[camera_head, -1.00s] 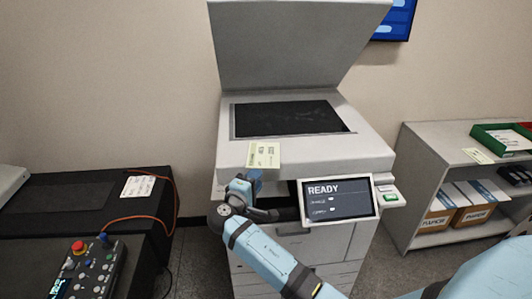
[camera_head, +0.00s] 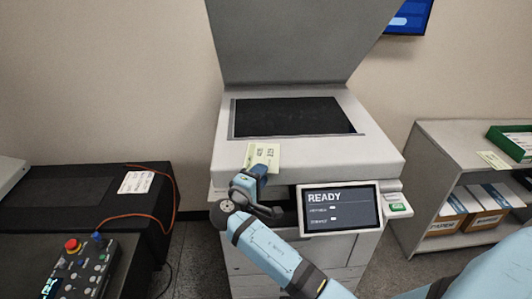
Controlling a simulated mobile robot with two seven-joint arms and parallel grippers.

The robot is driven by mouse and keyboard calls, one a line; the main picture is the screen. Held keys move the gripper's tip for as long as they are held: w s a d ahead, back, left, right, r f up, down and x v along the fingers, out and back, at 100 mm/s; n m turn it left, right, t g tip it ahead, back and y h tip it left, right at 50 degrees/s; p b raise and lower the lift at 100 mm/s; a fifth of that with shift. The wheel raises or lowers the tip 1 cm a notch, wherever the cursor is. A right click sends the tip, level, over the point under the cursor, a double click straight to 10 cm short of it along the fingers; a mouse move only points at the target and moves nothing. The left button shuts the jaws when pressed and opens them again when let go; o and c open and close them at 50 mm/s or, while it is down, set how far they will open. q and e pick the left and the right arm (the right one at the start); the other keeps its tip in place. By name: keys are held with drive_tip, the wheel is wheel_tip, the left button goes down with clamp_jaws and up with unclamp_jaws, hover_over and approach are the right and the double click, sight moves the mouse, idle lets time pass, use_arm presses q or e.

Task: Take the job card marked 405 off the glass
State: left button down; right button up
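The copier's glass (camera_head: 290,116) is dark and bare under the raised lid. A pale yellow card (camera_head: 262,156) with dark print stands out in front of the copier's front edge, slightly tilted. Its print is too small to read surely, so I cannot confirm 405. My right gripper (camera_head: 257,172) is at the card's lower end, below the front edge of the glass surround, and appears shut on it; the fingertips are partly hidden. My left gripper is not in view.
The copier's READY screen (camera_head: 339,208) is close right of my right gripper. A black table (camera_head: 60,190) at left bears a white card (camera_head: 136,182), an orange cable and a control box (camera_head: 78,268). A shelf (camera_head: 445,150) at right holds a green tray (camera_head: 510,143) and another pale card (camera_head: 493,160).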

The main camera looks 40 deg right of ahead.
drive_tip(key=shift+w+d, duration=0.1)
drive_tip(key=shift+d, duration=0.1)
drive_tip(key=shift+a, duration=0.1)
drive_tip(key=shift+c, duration=0.2)
clamp_jaws()
